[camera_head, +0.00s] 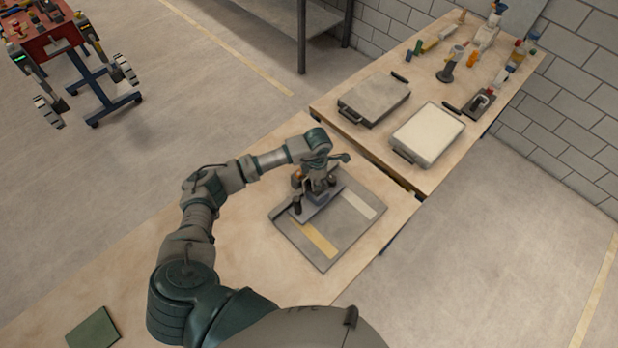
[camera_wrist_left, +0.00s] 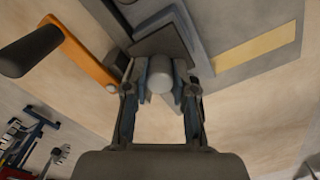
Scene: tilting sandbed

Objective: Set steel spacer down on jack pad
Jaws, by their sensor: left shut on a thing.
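My left gripper (camera_head: 318,186) is over the grey framed bed on the near bench. In the left wrist view its fingers (camera_wrist_left: 160,90) are shut on a pale grey rounded piece, which I take to be the steel spacer (camera_wrist_left: 160,74). A dark grey block (camera_wrist_left: 160,42) lies just beyond the fingertips; I cannot tell whether the spacer touches it. In the head view the gripper hides the spacer, and a blue-grey plate (camera_head: 321,208) shows below. I cannot pick out the jack pad clearly. My right gripper is not in view.
An orange bar (camera_wrist_left: 82,55) and a black-knobbed handle (camera_wrist_left: 30,50) stand close left of the gripper in the wrist view. The framed bed (camera_head: 325,266) has yellow and pale strips. Two lidded cases (camera_head: 374,97) (camera_head: 428,133) sit on the far bench.

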